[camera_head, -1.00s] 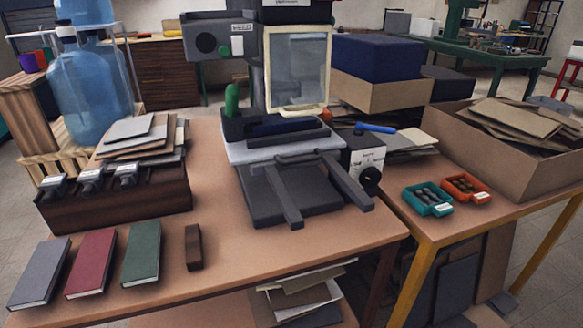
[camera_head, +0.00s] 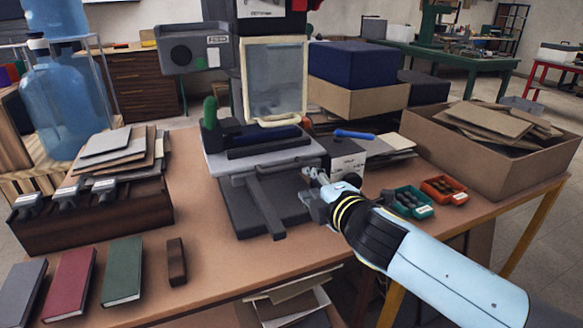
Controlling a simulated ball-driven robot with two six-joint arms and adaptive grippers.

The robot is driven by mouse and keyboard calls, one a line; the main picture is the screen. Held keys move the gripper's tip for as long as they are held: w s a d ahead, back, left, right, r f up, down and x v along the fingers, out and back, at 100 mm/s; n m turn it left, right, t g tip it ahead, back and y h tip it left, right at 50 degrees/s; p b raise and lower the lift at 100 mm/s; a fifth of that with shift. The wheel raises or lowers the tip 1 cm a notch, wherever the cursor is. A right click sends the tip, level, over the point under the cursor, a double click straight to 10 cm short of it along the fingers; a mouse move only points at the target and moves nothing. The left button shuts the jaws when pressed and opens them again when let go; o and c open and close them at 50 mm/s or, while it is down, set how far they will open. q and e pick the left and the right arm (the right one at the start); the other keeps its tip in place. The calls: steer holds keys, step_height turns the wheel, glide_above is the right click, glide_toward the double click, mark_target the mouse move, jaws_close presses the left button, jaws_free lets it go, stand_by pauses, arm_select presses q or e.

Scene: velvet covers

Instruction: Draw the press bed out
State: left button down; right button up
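The press bed (camera_head: 240,209) is a dark grey plate with two bars and a crosspiece, low at the front of the press (camera_head: 216,159). One bar (camera_head: 266,205) shows clearly, pointing towards me. My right gripper (camera_head: 312,184) is at the bed's right side, over the place of the other bar, which it mostly hides. Its fingers are small and overlap the dark bed, so I cannot tell whether they touch or hold the bar. My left gripper is out of view.
Three books, grey, red (camera_head: 70,284) and green (camera_head: 122,271), and a small dark block (camera_head: 176,262) lie at the front left. A dark rack (camera_head: 92,217) stands behind them. Green (camera_head: 408,202) and orange (camera_head: 444,190) trays and a cardboard box (camera_head: 482,165) are right.

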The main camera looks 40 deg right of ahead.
mark_target(293, 169)
steer(key=x, duration=1)
steer(key=shift+w+r, duration=0.2)
steer(key=shift+w, duration=0.25)
jaws_close()
